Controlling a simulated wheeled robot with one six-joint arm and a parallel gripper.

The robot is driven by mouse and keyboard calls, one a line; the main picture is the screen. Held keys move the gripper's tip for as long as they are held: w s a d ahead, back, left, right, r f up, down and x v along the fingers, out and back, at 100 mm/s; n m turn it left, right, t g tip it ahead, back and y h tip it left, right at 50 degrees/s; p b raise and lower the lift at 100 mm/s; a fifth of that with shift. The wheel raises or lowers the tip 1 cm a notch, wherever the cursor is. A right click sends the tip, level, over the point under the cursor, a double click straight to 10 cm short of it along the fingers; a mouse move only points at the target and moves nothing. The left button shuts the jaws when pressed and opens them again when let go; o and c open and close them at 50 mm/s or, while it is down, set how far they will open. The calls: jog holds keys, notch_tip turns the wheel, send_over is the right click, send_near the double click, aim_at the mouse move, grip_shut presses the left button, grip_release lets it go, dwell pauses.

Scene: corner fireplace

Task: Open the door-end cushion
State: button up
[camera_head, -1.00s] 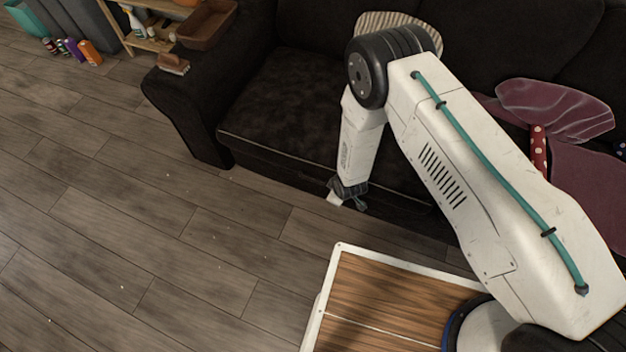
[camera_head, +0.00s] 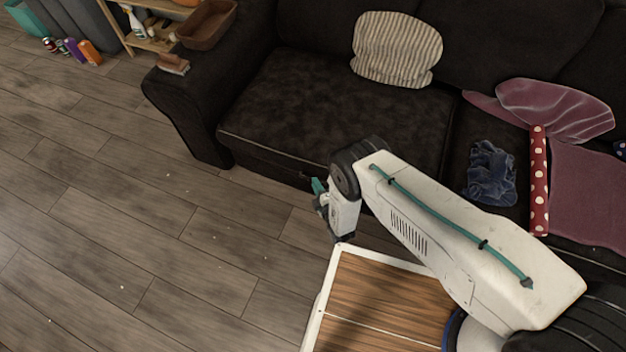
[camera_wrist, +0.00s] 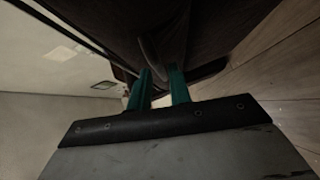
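The dark seat cushion (camera_head: 330,105) at the sofa's left end lies flat in its place. My gripper (camera_head: 318,186) is low at the sofa's front, just below the cushion's front edge. In the wrist view its two teal fingers (camera_wrist: 160,72) stand apart with a gap between them. A curved strap or handle (camera_wrist: 152,52) on the dark sofa shows just beyond the fingertips. I cannot tell whether the fingers touch it. A striped pillow (camera_head: 397,50) leans against the backrest at the back of this cushion.
A blue crumpled cloth (camera_head: 491,174), a red dotted roll (camera_head: 539,180) and a maroon blanket (camera_head: 590,195) lie on the sofa's right part. A brush (camera_head: 173,64) sits on the left armrest. The wooden floor (camera_head: 130,230) at left is clear.

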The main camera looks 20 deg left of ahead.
jog(key=shift+x, duration=1.6)
grip_shut()
